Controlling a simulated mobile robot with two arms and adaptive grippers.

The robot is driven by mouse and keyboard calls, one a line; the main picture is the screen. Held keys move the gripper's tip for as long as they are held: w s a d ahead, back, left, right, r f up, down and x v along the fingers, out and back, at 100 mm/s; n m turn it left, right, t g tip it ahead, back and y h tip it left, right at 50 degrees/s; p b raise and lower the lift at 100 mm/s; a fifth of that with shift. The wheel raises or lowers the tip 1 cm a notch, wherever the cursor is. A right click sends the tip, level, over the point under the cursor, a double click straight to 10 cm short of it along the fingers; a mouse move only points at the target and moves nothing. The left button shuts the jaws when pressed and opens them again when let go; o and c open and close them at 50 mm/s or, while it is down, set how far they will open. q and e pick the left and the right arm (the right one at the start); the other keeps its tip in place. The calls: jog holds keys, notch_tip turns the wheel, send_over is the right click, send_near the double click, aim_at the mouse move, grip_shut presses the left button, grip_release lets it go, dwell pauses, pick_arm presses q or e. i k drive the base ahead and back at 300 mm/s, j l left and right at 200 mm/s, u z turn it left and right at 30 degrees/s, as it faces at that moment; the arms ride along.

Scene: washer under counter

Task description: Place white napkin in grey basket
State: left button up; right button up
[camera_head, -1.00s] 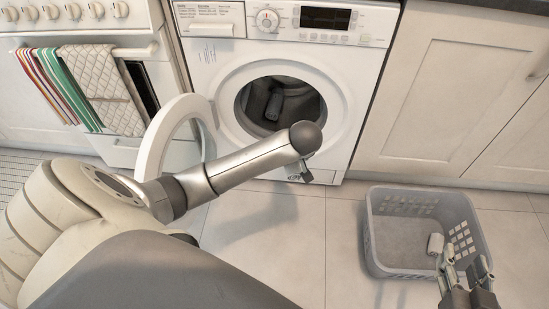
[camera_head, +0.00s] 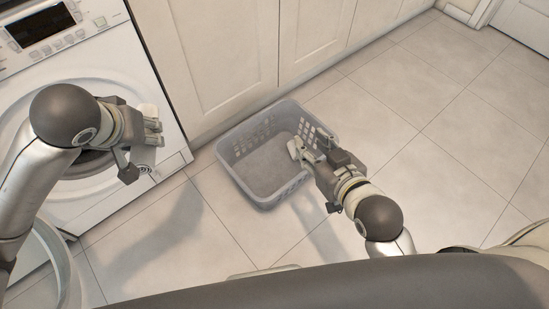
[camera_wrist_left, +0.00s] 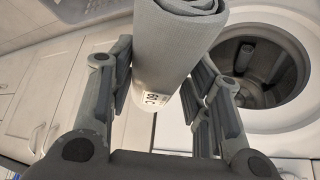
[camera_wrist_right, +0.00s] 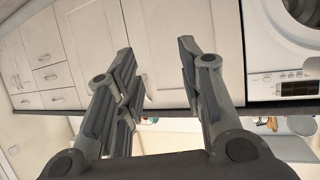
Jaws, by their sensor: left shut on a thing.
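My left gripper (camera_head: 150,140) is shut on a rolled napkin (camera_wrist_left: 172,50) in front of the washer. The grey basket (camera_head: 262,192) stands on the floor right of the washer, apart from the left gripper. My right gripper (camera_head: 313,152) is over the basket's right side; the right wrist view shows its fingers apart and empty. A small whitish thing (camera_head: 294,149) shows by its fingertips; I cannot tell whether it lies in the basket.
The washer (camera_head: 135,50) stands at the left, its round door (camera_head: 62,262) swung open towards me. Cream cabinets (camera_head: 225,55) run behind the basket. The tiled floor (camera_head: 440,130) at the right is clear.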

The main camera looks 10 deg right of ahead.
aim_at(276, 166)
jog(key=i+l+u, duration=0.1)
jog(key=l, duration=0.3)
jog(key=i+l+u, duration=0.1)
jog(key=l, duration=0.3)
jog(key=i+l, duration=0.15)
jog(key=l, duration=0.25)
jog(key=i+l+u, duration=0.15)
jog(key=l, duration=0.25)
jog(key=l+u, duration=0.1)
jog(key=l, duration=0.35)
jog(key=i, duration=0.05)
